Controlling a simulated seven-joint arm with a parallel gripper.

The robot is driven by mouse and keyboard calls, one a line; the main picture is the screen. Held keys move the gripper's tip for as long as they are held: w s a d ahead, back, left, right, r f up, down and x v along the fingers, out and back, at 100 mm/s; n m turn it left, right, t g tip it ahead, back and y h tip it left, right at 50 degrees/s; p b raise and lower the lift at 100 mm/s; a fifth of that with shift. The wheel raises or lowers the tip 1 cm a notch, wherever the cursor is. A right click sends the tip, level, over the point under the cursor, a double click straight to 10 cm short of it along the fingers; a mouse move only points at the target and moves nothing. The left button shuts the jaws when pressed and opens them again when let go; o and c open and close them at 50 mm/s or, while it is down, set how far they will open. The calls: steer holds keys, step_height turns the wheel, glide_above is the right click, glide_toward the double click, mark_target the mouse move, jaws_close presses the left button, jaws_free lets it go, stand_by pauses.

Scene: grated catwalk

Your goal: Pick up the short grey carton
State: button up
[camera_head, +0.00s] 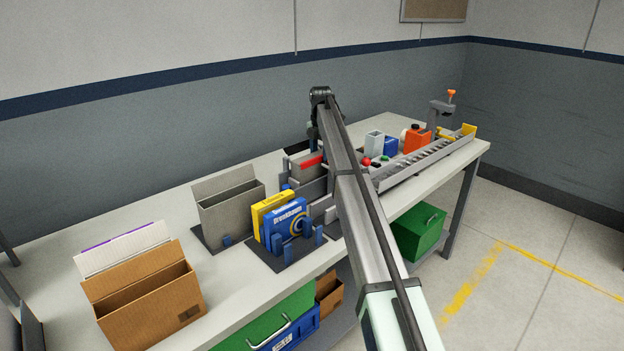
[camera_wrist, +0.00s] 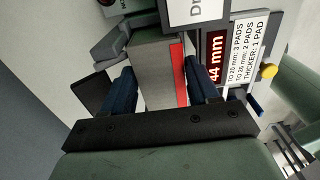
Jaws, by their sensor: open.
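A grey carton with a red stripe along one edge (camera_wrist: 152,62) lies between the two dark blue fingers of my gripper (camera_wrist: 161,72) in the wrist view. The fingers are apart, one on each side of it; I cannot tell whether either touches it. In the head view the grey carton (camera_head: 309,166) is on the bench, partly covered by my arm, its red stripe on top. My gripper is mostly hidden behind my arm there.
A measuring display reading 44 mm (camera_wrist: 215,58) stands right beside the carton. Blue (camera_head: 287,226) and yellow (camera_head: 268,205) boxes, a grey bin (camera_head: 230,214) and a cardboard box (camera_head: 150,300) stand to the left. A roller track (camera_head: 430,158) lies right.

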steer(key=shift+c, duration=0.4)
steer(key=c, duration=0.9)
